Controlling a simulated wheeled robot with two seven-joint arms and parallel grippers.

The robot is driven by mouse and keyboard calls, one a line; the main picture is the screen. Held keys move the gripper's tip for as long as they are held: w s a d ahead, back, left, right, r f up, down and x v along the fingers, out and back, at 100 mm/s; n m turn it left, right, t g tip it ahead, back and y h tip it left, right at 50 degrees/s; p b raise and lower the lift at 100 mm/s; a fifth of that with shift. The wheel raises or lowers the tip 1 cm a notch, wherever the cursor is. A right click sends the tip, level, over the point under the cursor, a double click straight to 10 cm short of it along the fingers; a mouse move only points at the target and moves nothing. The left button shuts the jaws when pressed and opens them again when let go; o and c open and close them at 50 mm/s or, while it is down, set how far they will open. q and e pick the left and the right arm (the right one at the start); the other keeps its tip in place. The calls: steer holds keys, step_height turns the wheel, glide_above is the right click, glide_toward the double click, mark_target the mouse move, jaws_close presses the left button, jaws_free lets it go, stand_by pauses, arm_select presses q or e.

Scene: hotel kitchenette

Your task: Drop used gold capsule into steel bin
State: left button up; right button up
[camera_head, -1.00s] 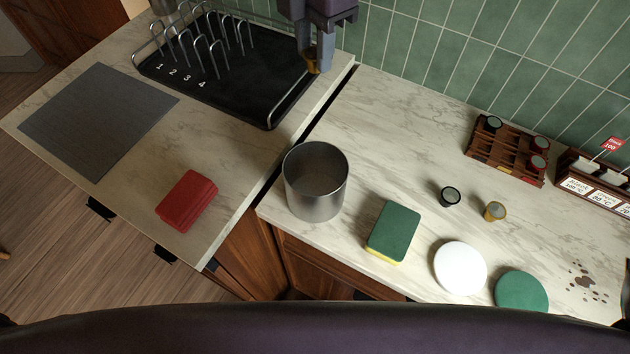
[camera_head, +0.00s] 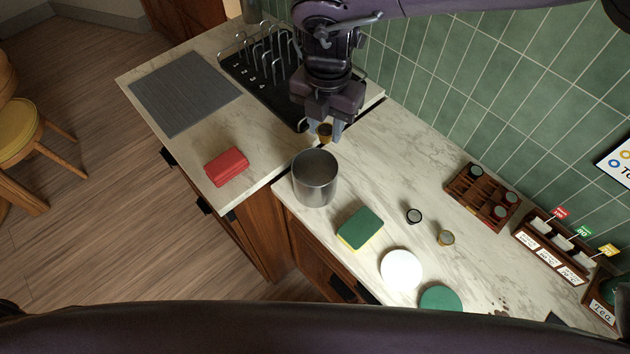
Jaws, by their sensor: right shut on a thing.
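My right gripper (camera_head: 325,130) comes in from the top and points down. It is shut on a small gold-brown capsule (camera_head: 325,133), held just behind the steel bin's far rim in the picture. The steel bin (camera_head: 315,180) is an open cylinder standing upright on the counter near its left front corner; its bottom is partly in shadow. My left gripper is not in view.
A green-yellow sponge (camera_head: 360,228) lies right of the bin, with a white disc (camera_head: 401,269) and a green disc (camera_head: 440,298) beyond. A red cloth (camera_head: 227,166) lies left. A black rack (camera_head: 262,85) stands behind. A wooden capsule holder (camera_head: 482,198) sits by the wall.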

mark_target(323, 142)
steer(key=shift+f, duration=0.1)
steer(key=shift+a+f, duration=0.1)
steer(key=shift+f, duration=0.2)
step_height(323, 142, down, 5)
steer(key=b, duration=0.4)
steer(key=shift+w+r, duration=0.1)
steer(key=shift+r, duration=0.1)
steer(key=shift+f, duration=0.4)
steer(key=o, duration=1)
steer(key=shift+r, duration=0.15)
steer(key=shift+r+b, duration=0.35)
steer(key=shift+b, duration=0.05)
step_height(323, 142, up, 7)
steer(key=shift+f+b, duration=0.1)
steer(key=shift+b, duration=0.8)
